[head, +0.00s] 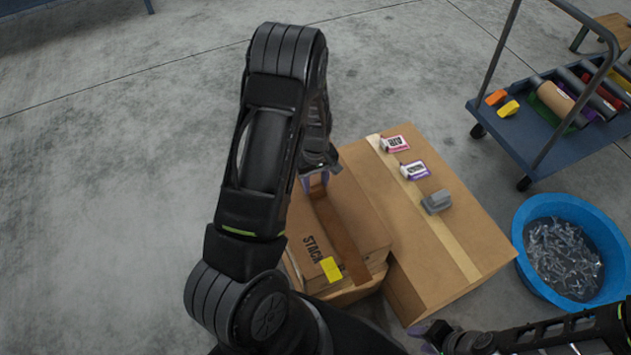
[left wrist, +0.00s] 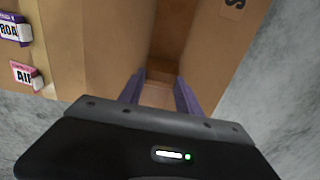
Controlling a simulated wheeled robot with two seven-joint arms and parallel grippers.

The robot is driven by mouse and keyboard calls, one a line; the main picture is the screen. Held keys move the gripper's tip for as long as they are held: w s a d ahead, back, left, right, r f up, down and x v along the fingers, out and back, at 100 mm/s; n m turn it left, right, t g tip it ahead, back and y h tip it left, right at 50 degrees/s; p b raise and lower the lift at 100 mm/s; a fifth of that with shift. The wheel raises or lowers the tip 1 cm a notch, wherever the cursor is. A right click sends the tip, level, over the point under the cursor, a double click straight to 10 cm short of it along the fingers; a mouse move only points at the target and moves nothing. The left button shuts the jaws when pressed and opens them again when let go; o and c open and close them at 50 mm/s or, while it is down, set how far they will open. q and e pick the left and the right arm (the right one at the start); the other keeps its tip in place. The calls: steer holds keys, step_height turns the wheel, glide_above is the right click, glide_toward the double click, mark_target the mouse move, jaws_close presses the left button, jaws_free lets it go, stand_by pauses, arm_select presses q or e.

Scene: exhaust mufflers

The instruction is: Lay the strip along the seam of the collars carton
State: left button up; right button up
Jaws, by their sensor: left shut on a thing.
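A smaller carton (head: 360,212) with the print STACK on its top stands at the middle of the head view. No collars name is readable on it. A darker brown strip (head: 336,232) runs lengthwise over its top, from my left gripper toward the near edge. My left gripper (head: 316,182) is at the far end of this carton, low over its top, shut on the strip's end. The left wrist view shows the strip (left wrist: 158,94) between the purple fingers. The arm hides part of the carton's left side. My right gripper (head: 428,332) is low at the bottom, partly seen.
A larger carton (head: 415,235) with pale tape adjoins on the right, bearing two small labelled items (head: 395,143) (head: 415,170) and a grey block (head: 437,202). A yellow tag (head: 331,269) is on the smaller carton. A blue tub (head: 522,232) and trolley (head: 535,140) stand right.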

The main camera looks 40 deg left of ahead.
mark_target(315, 191)
arm_select(q)
steer(key=shift+f, duration=0.35)
steer(key=o, duration=1.4)
step_height(315, 191, up, 8)
steer(key=p, duration=0.1)
